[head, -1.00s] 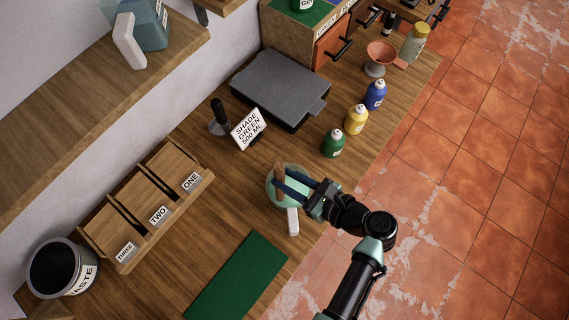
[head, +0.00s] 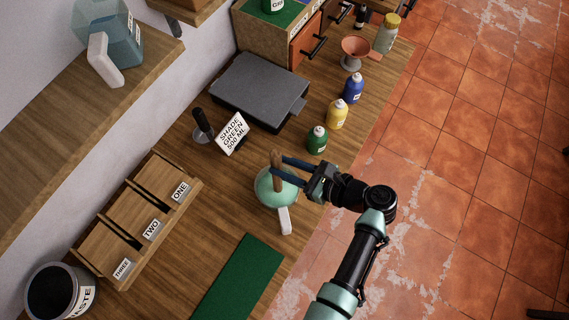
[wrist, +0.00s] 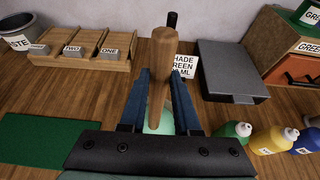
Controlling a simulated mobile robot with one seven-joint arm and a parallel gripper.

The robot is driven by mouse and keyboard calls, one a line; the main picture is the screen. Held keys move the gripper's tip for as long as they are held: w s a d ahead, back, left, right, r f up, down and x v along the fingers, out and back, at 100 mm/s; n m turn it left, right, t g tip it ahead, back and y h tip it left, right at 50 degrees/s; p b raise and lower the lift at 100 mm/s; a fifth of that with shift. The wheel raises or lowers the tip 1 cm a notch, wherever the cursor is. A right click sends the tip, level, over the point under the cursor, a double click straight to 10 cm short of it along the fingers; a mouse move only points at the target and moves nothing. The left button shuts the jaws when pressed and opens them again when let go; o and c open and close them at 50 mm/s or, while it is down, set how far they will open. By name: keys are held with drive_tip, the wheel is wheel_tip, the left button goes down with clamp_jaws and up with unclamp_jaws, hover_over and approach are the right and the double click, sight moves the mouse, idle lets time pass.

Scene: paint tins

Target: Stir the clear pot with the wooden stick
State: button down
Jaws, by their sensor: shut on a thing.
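The clear pot (head: 267,190) stands on the wooden counter with pale green contents and a white handle toward the front. In the wrist view the pot's green contents (wrist: 152,124) show only partly, below the stick. My gripper (head: 280,167) is shut on the wooden stick (head: 276,160), which stands close to upright over the pot. The stick also shows between the fingers in the wrist view (wrist: 162,55). Its lower end is at the pot, but how deep it reaches is hard to tell.
Green (head: 317,139), yellow (head: 337,114) and blue (head: 352,88) bottles stand behind the pot. A shade sign (head: 232,133), grey flat device (head: 258,88), numbered rack (head: 140,215), waste bin (head: 58,290) and green mat (head: 238,280) share the counter.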

sight(274, 153)
drive_tip(key=shift+r+p, duration=3)
drive_tip(key=shift+r, duration=0.05)
drive_tip(key=shift+r+p, duration=0.35)
drive_tip(key=shift+r, duration=0.45)
drive_tip(key=shift+r, duration=2.5)
